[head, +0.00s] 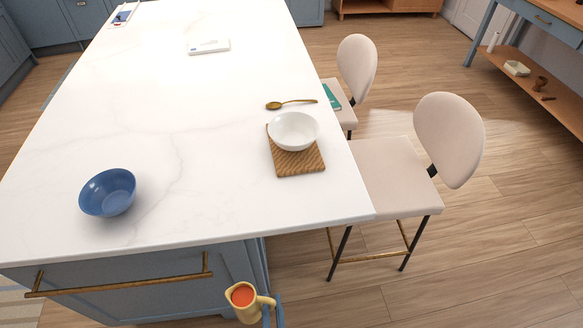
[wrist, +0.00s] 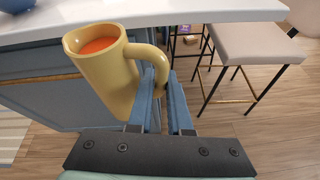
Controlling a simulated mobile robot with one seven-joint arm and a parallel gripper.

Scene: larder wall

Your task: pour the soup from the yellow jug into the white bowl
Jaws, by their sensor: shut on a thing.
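The yellow jug (head: 244,303) is at the bottom of the head view, in front of the island's near edge and below the countertop. Orange-red soup (head: 243,295) shows inside it. In the wrist view the jug (wrist: 108,80) is roughly upright with a slight tilt, and its handle is to the right. My gripper (wrist: 163,90) is shut on the jug's handle; in the head view only a bit of it shows beside the handle.
A blue bowl (head: 108,192) stands at the island's near left. A wooden spoon (head: 291,103) lies just behind the white bowl. Two cream chairs (head: 449,140) stand along the right side. The white countertop (head: 190,130) between the bowls is clear.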

